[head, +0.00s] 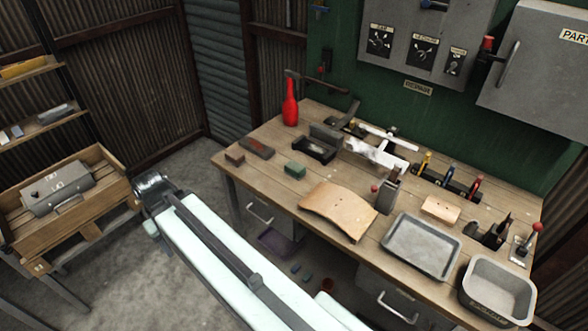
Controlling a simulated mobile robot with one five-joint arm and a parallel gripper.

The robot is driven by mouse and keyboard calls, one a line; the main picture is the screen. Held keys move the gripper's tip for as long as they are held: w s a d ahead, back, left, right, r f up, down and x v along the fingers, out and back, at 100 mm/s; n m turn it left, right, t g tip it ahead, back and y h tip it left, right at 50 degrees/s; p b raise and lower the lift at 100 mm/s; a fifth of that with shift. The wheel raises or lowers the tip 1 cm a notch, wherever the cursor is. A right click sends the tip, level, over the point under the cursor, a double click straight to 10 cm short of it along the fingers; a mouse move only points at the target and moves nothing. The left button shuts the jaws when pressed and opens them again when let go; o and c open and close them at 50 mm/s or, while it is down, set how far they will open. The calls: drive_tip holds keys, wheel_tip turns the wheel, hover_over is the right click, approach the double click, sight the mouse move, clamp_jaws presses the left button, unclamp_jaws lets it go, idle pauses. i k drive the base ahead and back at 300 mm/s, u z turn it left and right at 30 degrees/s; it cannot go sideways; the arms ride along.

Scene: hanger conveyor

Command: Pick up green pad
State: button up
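The green pad (295,171) is a small dark green block lying on the wooden workbench (262,190), left of the bench's middle. A black tray stands just behind it to the right, and bare wood lies around its front and left. My pale arm reaches up from the bottom of the view, left of the bench. My gripper end (152,186) is off to the left of the bench, over the floor, well apart from the pad. Its fingers are too small and dark to tell open from shut.
A brown block (234,158) and a dark flat block (257,147) lie left of the pad. A black tray (314,150), a red bottle (290,103) and a curved wooden board (338,208) are near. A wooden crate (110,205) with a grey case stands left of my arm.

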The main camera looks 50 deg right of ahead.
sight(295, 169)
drive_tip(key=z, duration=1.4)
drive_tip(key=k, duration=0.75)
drive_tip(key=u, duration=0.75)
drive_tip(key=i, duration=1)
drive_tip(key=u, duration=1.25)
